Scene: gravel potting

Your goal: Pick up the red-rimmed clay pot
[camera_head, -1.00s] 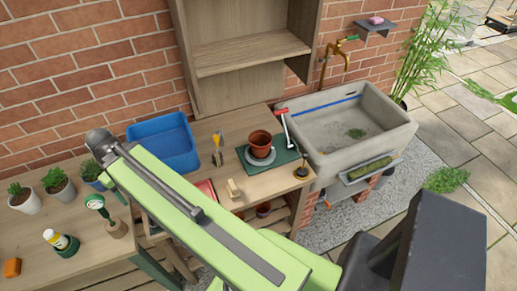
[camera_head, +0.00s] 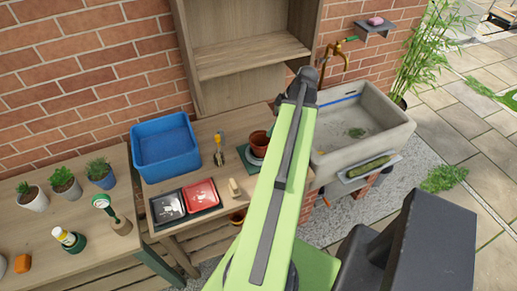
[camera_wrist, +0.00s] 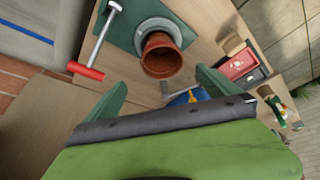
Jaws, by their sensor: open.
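A brown clay pot (camera_head: 260,141) stands on a pale grey saucer on the green mat (camera_head: 244,162), partly behind my arm in the head view. In the wrist view the pot (camera_wrist: 161,58) shows its open, reddish-brown mouth, with the saucer (camera_wrist: 157,24) around its base. My gripper (camera_wrist: 162,82) is open; its two green fingers spread at lower left and right, with the pot beyond them and nothing held between them. The fingers appear apart from the pot. In the head view the fingers are hidden.
A trowel (camera_head: 218,150), wooden block (camera_head: 234,186), red tray (camera_head: 200,198) and blue bin (camera_head: 164,148) share the bench. A stone sink (camera_head: 370,130) adjoins it at right.

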